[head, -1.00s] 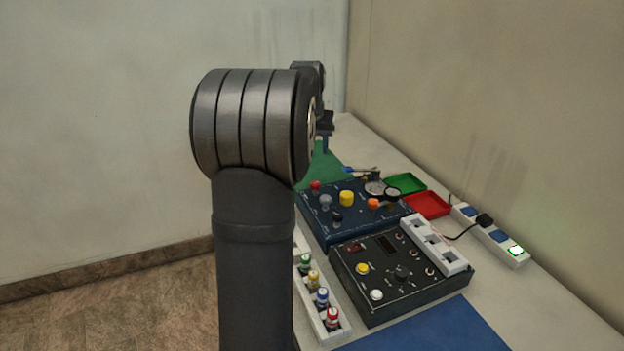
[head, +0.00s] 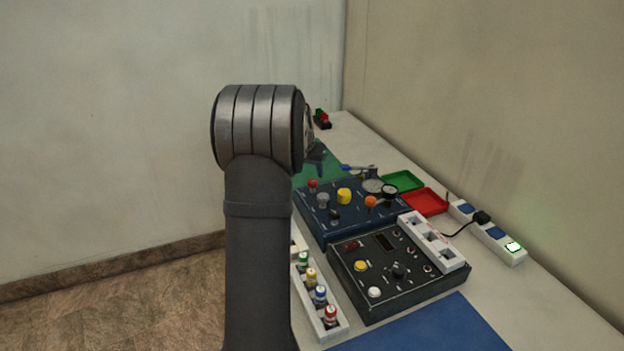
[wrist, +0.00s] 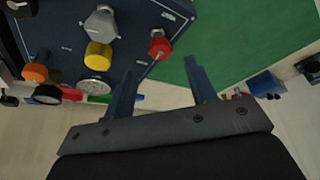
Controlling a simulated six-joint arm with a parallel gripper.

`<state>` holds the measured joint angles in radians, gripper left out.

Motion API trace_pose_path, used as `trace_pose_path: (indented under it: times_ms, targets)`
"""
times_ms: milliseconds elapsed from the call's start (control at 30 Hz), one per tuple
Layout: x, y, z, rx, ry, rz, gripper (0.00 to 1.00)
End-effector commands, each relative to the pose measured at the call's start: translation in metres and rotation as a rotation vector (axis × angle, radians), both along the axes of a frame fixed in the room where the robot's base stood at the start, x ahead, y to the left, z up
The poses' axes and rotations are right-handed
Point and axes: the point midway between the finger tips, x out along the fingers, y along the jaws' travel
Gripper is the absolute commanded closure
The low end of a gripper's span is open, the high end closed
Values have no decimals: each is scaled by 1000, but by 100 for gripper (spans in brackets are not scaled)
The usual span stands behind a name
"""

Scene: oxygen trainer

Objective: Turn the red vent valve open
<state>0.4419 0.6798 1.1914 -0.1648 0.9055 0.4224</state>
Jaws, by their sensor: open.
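The red vent valve (head: 313,184) is a small red knob at the far left corner of the dark blue panel (head: 335,232). In the wrist view the red knob (wrist: 159,45) stands on the panel's edge, beside the green mat. My gripper (wrist: 158,80) is open, with two blue fingers apart and nothing between their tips. The red knob lies beyond the fingertips, nearer the left finger, and looks apart from both. In the head view my arm hides most of the gripper, which is near the panel's far end.
On the panel are a grey knob (wrist: 102,22), a yellow knob (wrist: 98,55), an orange knob (head: 371,201) and gauges (head: 373,186). A black box (head: 400,275) stands nearer, with a vial rack (head: 320,295) beside it. Green (head: 404,181) and red trays (head: 425,201) lie right. The green mat (wrist: 235,40) looks clear near the fingers.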

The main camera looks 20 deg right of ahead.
Motion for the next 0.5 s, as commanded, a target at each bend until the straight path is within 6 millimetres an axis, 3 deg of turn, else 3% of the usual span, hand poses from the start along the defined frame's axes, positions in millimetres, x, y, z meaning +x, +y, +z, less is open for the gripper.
trace_pose_path:
  times_ms: [200,500]
  targets:
    - [10,-10,-36,1,2,0,48]
    - [15,-15,-51,-1,-1,0,48]
